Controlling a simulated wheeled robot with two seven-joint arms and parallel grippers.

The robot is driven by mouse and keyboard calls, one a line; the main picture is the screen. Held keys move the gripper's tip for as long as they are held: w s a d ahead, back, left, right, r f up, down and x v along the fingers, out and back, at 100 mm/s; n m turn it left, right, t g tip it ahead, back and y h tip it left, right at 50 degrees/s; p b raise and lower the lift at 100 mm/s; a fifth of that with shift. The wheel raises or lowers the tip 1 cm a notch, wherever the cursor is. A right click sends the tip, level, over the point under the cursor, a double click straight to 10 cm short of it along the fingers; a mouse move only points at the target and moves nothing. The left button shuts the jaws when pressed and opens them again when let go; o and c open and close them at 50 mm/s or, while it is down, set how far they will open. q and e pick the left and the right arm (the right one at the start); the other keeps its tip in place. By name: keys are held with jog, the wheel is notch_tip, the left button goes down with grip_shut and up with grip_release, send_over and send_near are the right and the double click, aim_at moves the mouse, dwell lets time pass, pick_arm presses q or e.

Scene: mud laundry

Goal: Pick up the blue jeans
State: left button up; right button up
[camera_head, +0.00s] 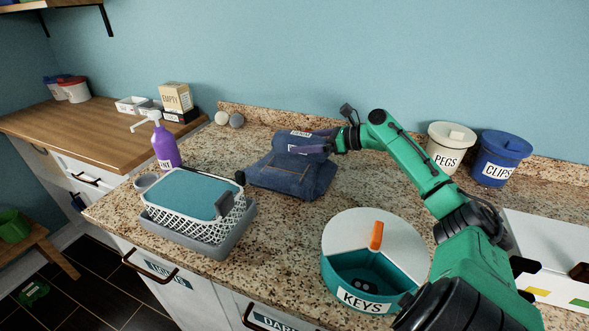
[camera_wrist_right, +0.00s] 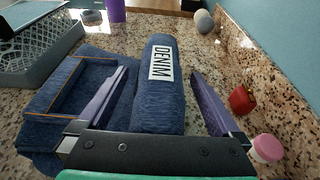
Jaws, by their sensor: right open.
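The blue jeans (camera_head: 290,180) lie folded on the speckled counter, left of my right arm. In the right wrist view the folded jeans (camera_wrist_right: 75,85) have a thick rolled part (camera_wrist_right: 158,110) with a white DENIM label. My right gripper (camera_head: 307,143) is at the far side of the jeans. Its purple fingers (camera_wrist_right: 160,72) are open, one on each side of the rolled part, with gaps visible. Whether either finger touches the cloth cannot be told. My left gripper is not in view.
A white basket with a teal lid (camera_head: 190,192) stands in a grey tray left of the jeans. A round KEYS container (camera_head: 345,272) stands in front. PEGS (camera_head: 448,148) and CLIPS (camera_head: 497,160) tubs stand behind right. A red item (camera_wrist_right: 241,100) and pink-white item (camera_wrist_right: 267,148) lie near the wall.

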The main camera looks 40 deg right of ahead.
jog(key=shift+s, duration=0.1)
grip_shut()
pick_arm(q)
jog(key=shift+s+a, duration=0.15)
pick_arm(e)
jog(key=shift+r, duration=0.15)
jog(key=shift+r, duration=0.55)
notch_tip(320, 180, up, 10)
jog(key=shift+f+p, duration=0.15)
jog(key=shift+p, duration=0.2)
pick_arm(q)
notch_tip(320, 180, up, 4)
jog(key=p, duration=0.3)
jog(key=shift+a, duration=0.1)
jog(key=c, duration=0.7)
pick_arm(e)
notch_tip(320, 180, up, 9)
